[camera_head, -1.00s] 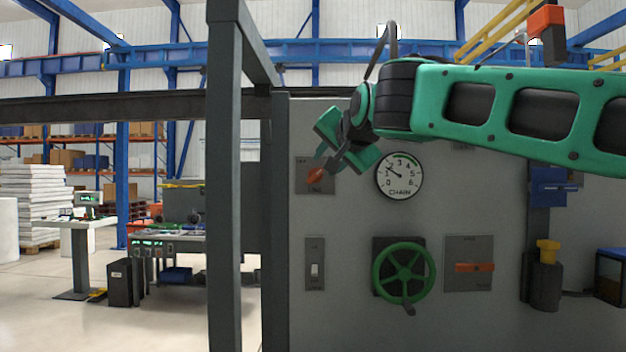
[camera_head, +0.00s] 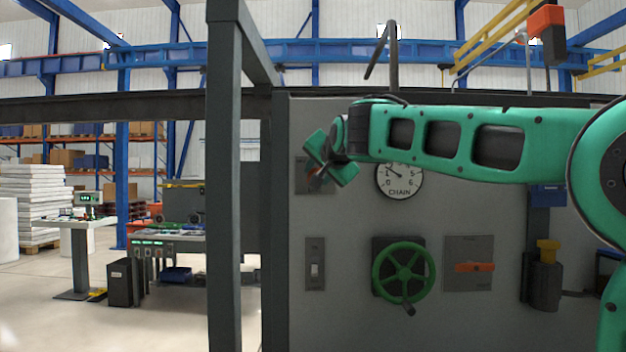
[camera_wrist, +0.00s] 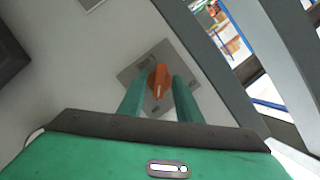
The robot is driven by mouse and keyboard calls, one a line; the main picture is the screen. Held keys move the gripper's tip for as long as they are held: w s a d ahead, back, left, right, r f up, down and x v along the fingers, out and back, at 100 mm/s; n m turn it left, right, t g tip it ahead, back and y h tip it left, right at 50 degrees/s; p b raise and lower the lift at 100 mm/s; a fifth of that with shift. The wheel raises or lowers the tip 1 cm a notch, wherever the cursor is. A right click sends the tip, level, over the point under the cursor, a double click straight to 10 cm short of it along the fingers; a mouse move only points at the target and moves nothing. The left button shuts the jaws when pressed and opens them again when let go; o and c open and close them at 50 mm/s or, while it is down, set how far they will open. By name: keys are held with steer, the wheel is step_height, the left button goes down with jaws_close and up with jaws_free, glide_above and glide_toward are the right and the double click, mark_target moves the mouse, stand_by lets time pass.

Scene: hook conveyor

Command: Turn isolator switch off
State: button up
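An orange rotary knob (camera_wrist: 159,82) with a pale mark sits on a square grey plate (camera_wrist: 133,74) in the wrist view. In the head view the plate (camera_head: 300,175) is at the panel's upper left, and the knob (camera_head: 315,183) is mostly hidden by my gripper. My gripper (camera_wrist: 161,90) is open, with one green finger on each side of the knob. The finger tips are close to it; I cannot tell whether they touch. A second orange handle (camera_head: 474,267) lies level on a grey plate at the panel's lower right.
The round chain gauge (camera_head: 399,181) is partly covered by my arm. Below are a small white switch (camera_head: 315,269) and a green handwheel (camera_head: 404,272). A dark upright post (camera_head: 224,190) stands left of the panel.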

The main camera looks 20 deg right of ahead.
steer(key=shift+c, duration=0.7)
jaws_close()
steer(key=shift+a, duration=0.1)
